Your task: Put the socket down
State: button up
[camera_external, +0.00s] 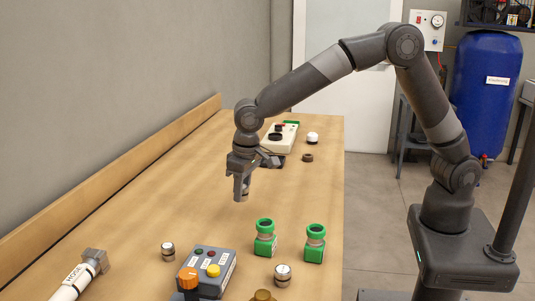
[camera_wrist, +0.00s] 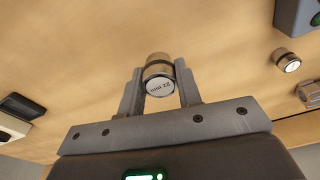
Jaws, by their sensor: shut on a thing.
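My gripper (camera_external: 241,194) points down over the middle of the wooden table (camera_external: 190,190). In the wrist view its two fingers (camera_wrist: 159,78) are shut on a socket (camera_wrist: 158,65), a short metal cylinder with a tan band. Its white end face is marked "22 mm" and faces the camera. In the outside view the socket is mostly hidden by the fingers, and I cannot tell whether it touches the table.
Two green-topped holders (camera_external: 265,240) (camera_external: 314,245) and loose sockets (camera_external: 168,251) (camera_external: 282,275) stand toward the front. A pale device (camera_external: 285,135) lies behind my gripper. The table around my gripper is clear.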

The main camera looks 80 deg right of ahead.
jog(key=d+r, duration=0.3)
jog(key=d, duration=0.2)
send_over(184, 235)
jog(key=shift+m, duration=0.4)
jog(key=f, duration=0.6)
jog(key=shift+s+a, duration=0.1)
jog(key=shift+s, duration=0.2)
jog(key=shift+f, duration=2.1)
jog(key=o, duration=1)
jog(key=shift+f, duration=0.15)
jog(key=shift+o, duration=0.2)
notch_tip(184, 235, up, 12)
jog(key=s, duration=0.1)
jog(key=shift+s+a+r, duration=0.2)
